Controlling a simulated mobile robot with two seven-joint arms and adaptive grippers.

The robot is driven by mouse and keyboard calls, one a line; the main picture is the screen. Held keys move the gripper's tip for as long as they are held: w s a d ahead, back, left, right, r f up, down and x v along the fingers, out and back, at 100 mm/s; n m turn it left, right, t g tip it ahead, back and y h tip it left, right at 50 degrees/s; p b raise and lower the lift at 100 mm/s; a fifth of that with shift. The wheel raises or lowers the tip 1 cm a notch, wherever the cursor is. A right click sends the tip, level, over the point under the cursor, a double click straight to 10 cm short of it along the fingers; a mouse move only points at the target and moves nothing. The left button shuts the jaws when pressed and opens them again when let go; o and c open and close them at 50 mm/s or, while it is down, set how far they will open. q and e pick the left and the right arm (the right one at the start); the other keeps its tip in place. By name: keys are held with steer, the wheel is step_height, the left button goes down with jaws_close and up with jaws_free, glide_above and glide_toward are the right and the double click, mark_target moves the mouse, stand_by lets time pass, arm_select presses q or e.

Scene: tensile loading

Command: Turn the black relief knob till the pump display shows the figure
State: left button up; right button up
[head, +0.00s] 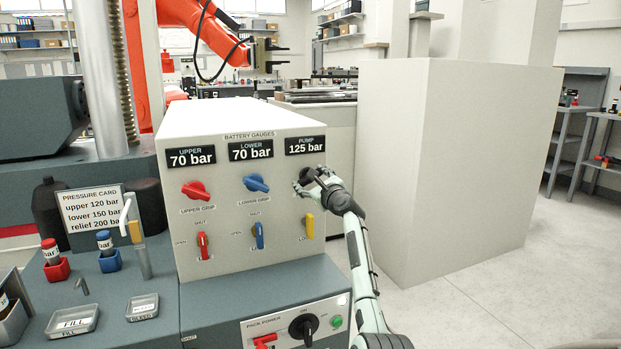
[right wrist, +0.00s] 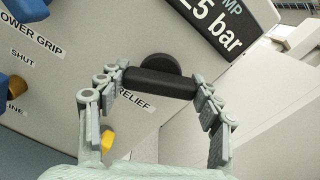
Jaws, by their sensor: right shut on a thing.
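The black relief knob (right wrist: 160,82) is on the panel front (head: 229,247). In the right wrist view my right gripper (right wrist: 162,87) is shut on the knob's bar, one finger at each end. In the head view my right gripper (head: 312,184) covers most of the knob. The pump display (head: 305,145) reads 125 bar. The upper display (head: 190,156) and the lower display (head: 250,149) each read 70 bar. The pressure card (head: 91,210) lists upper 120 bar, lower 150 bar, relief 200 bar. My left gripper is not in view.
Beside the relief knob are a red knob (head: 196,190) and a blue knob (head: 256,183). Below are red, blue and yellow levers, the yellow lever (head: 309,226) close under my right gripper. A large pale box (head: 450,165) stands to the right of my right arm.

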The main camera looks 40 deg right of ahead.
steer(key=n, duration=0.2)
steer(key=shift+n, duration=0.4)
steer(key=n, duration=0.3)
steer(key=shift+n, duration=0.3)
steer(key=n, duration=0.2)
steer(key=shift+n, duration=0.4)
steer(key=n, duration=0.4)
steer(key=shift+n+b, duration=0.3)
steer(key=shift+b, duration=0.05)
steer(key=n, duration=0.2)
steer(key=shift+n, duration=0.4)
steer(key=n, duration=0.4)
steer(key=shift+n, duration=1.2)
arm_select(q)
steer(key=shift+p, duration=0.35)
arm_select(e)
steer(key=shift+n, duration=0.9)
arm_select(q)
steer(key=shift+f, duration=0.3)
